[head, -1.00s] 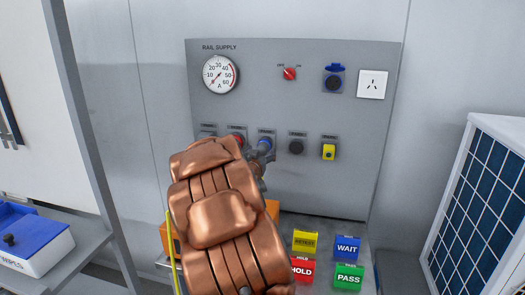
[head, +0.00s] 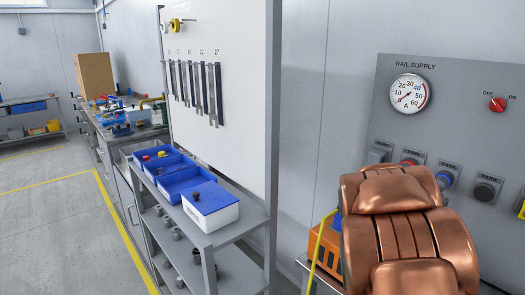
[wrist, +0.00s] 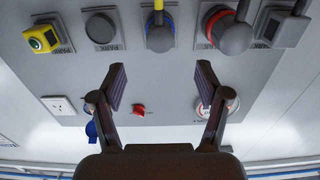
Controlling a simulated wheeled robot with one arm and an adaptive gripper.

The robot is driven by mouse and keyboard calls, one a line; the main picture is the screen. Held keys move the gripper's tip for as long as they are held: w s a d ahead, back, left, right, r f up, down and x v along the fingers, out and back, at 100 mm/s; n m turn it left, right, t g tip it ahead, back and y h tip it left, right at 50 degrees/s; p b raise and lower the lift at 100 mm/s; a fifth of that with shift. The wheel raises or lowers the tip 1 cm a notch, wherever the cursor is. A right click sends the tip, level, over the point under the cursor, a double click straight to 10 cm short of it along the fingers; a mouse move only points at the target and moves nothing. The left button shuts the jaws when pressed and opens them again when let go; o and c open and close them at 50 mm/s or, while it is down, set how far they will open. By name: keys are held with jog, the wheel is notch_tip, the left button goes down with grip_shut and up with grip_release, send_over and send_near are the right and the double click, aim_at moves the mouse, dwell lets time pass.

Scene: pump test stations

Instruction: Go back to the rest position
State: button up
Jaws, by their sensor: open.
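My gripper (wrist: 161,78) is open and empty in the wrist view, its two dark fingers spread wide in front of the rail supply panel. In the head view my copper arm hides it. The grey rail supply panel (head: 455,92) stands at the right, with its round gauge (head: 409,93) and red switch (head: 497,104). The wrist view shows the panel upside down. There, plugs sit at the blue-ringed socket (wrist: 159,37) and the red-ringed socket (wrist: 219,27), apart from the fingertips. The red switch also shows between the fingers (wrist: 139,110).
An orange box (head: 326,246) sits close beside the arm. A cluttered workbench (head: 133,135) is behind. Open floor (head: 60,215) lies at the left.

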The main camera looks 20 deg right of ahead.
jog(key=w+a+f+n+t+y, duration=0.1)
jog(key=w+a+f+n+y, duration=0.2)
jog(key=a, duration=0.4)
jog(key=w+a+f+n+t+y, duration=0.1)
jog(key=w+a+f+y, duration=0.25)
jog(key=a, duration=0.35)
jog(key=s+a+f+n+g+y, duration=0.15)
jog(key=a+y, duration=0.25)
jog(key=a, duration=0.5)
jog(key=s+a+f+n+y, duration=0.1)
jog(key=a+f+n+y, duration=0.2)
jog(key=a, duration=0.7)
jog(key=s+a+f+n+g+y, duration=0.1)
jog(key=s+a+n+g+y, duration=0.25)
jog(key=s+a, duration=0.65)
jog(key=s+a+n+g, duration=0.2)
jog(key=s+g, duration=0.3)
jog(key=s, duration=1.1)
jog(key=shift+s+a+r+p, duration=0.15)
jog(key=shift+a+r+p, duration=0.25)
jog(key=shift+a, duration=0.3)
